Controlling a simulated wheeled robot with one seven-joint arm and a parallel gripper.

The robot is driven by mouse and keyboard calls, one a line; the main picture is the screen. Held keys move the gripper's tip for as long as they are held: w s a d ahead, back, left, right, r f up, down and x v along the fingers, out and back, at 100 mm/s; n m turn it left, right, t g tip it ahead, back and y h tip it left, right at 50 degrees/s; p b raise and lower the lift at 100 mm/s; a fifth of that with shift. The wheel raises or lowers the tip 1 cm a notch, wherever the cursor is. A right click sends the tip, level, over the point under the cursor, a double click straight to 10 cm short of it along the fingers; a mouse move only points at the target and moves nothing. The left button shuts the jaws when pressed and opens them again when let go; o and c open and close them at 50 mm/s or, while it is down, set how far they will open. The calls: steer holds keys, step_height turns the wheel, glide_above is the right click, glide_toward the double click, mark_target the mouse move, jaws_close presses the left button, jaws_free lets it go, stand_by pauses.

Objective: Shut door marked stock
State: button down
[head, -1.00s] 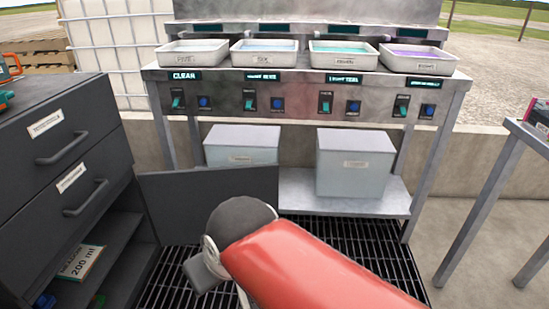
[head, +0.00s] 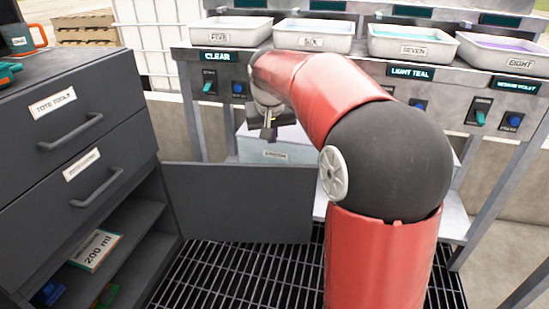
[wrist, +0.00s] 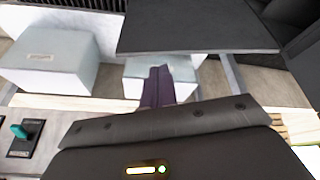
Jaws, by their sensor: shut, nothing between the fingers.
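A dark grey door (head: 240,203) stands swung open from the low open shelf part of the dark cabinet (head: 85,150) at left, its panel facing me. No "stock" marking can be read on the side I see. In the wrist view the door (wrist: 200,25) is a dark panel at the top, just beyond the fingertips. My gripper (head: 268,132) is beyond and above the door's top edge, in front of the bench. In the wrist view its fingers (wrist: 158,72) are together and empty. No contact with the door shows.
The bench (head: 215,57) behind carries several trays and switches. A grey lidded bin (head: 270,150) sits on its lower shelf. The cabinet has two closed drawers above open shelves holding a "200 ml" box (head: 97,250). Black floor grating (head: 240,275) lies below the door.

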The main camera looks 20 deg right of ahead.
steer(key=w+d+f+m+b, duration=0.1)
steer(key=w+d+f, duration=0.4)
steer(key=w+f, duration=0.3)
steer(key=w+d+f+m+b, duration=0.1)
steer(key=w+d+f+b, duration=0.1)
steer(key=w+d+f, duration=0.3)
steer(key=w+f, duration=0.3)
steer(key=f, duration=0.4)
steer(key=shift+w+f+g, duration=0.3)
steer(key=shift+w+f, duration=0.05)
